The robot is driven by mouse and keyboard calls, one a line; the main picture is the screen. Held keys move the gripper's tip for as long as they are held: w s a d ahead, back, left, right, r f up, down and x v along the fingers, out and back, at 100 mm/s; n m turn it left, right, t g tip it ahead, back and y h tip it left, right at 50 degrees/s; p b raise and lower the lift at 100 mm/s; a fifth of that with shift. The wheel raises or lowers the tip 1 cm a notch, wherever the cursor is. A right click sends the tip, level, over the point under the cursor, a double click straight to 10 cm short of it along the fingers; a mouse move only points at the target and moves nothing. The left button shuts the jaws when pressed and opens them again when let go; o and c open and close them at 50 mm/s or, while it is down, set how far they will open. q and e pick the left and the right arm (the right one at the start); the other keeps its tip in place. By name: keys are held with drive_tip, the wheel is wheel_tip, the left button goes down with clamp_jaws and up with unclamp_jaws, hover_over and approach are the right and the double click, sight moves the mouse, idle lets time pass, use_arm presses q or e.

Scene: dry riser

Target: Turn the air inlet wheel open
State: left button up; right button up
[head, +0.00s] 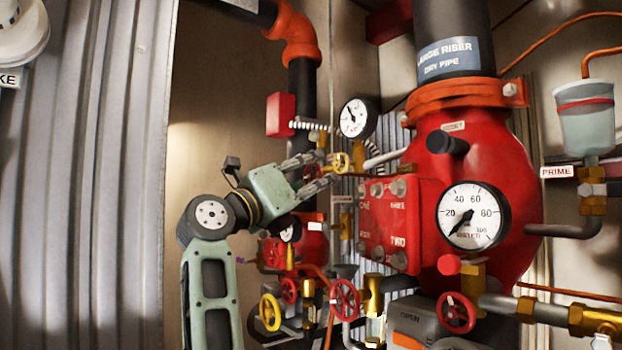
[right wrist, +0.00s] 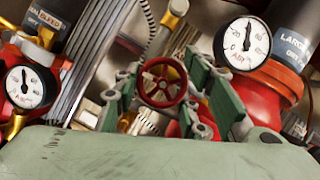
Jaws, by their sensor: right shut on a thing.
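A dark red handwheel with spokes (right wrist: 163,82) sits between the green fingers of my right gripper (right wrist: 162,88) in the right wrist view. The fingers close on its rim from both sides. In the head view my right gripper (head: 328,169) reaches right toward the pipework, below the small air gauge (head: 357,118). The red wheel between its fingers is mostly hidden there. The air gauge also shows in the right wrist view (right wrist: 242,43). My left gripper is out of view.
The large red riser valve (head: 495,165) with its water gauge (head: 474,215) stands to the right. Several red and yellow wheels, including a red one (head: 344,300), crowd the space below. A corrugated wall (head: 90,190) is at the left.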

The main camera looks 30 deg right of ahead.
drive_tip(key=shift+w+d+f+n+t+y, duration=0.15)
drive_tip(key=shift+f+n+t, duration=0.1)
drive_tip(key=shift+n, duration=0.4)
drive_tip(key=shift+s+a+f+n+t+y, duration=0.15)
drive_tip(key=shift+f+n+t, duration=0.1)
drive_tip(key=shift+n, duration=0.4)
idle(2.5)
drive_tip(key=o, duration=0.9)
drive_tip(key=shift+w, duration=0.1)
drive_tip(key=shift+o, duration=0.9)
drive_tip(key=shift+r, duration=0.1)
drive_tip(key=shift+w+d, duration=0.1)
drive_tip(key=shift+r, duration=0.1)
drive_tip(key=v, duration=0.7)
